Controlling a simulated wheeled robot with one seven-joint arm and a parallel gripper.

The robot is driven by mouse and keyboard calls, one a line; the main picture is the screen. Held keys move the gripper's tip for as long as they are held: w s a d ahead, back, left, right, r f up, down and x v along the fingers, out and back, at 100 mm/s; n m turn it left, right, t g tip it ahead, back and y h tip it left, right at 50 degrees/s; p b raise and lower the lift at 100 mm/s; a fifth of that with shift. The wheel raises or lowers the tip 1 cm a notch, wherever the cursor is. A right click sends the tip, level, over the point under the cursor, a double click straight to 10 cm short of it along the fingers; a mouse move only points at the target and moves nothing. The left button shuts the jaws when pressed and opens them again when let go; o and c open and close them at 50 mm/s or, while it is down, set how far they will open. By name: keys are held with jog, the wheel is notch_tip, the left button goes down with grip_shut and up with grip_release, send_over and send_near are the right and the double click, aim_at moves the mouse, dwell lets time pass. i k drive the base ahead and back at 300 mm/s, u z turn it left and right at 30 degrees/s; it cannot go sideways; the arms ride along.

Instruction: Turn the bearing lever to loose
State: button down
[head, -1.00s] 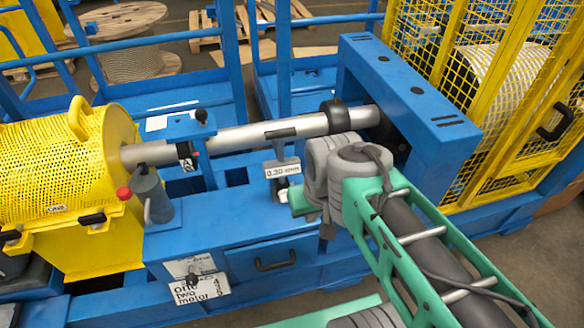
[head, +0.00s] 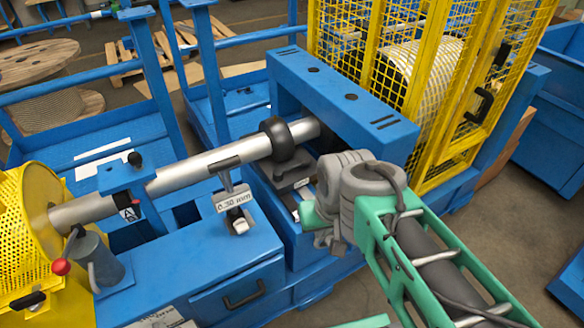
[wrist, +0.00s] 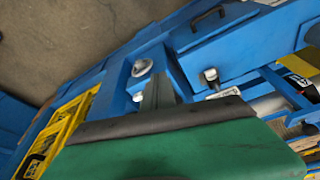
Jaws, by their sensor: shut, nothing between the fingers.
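A black bearing (head: 284,141) sits around the silver shaft (head: 205,170), with a dark block and small pale labels under it. I cannot make out the bearing lever for certain; my arm covers part of that area. My gripper (head: 328,240) is shut and empty, at the front right of the bearing block, close to the blue frame. In the wrist view the green gripper body fills the lower part, and a grey finger (wrist: 160,92) points up beside a pale round fitting (wrist: 142,67) on the blue frame. Whether they touch is unclear.
A 0.30 mm tag (head: 234,200) stands left of the bearing. A blue housing (head: 345,95) and yellow mesh guard (head: 430,70) rise behind my arm.

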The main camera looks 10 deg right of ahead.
aim_at(277, 174)
jog(key=k, duration=0.3)
jog(key=z, duration=0.45)
jog(key=i, duration=0.6)
jog(key=u, duration=0.9)
jog(key=i, duration=0.3)
jog(key=u, duration=0.25)
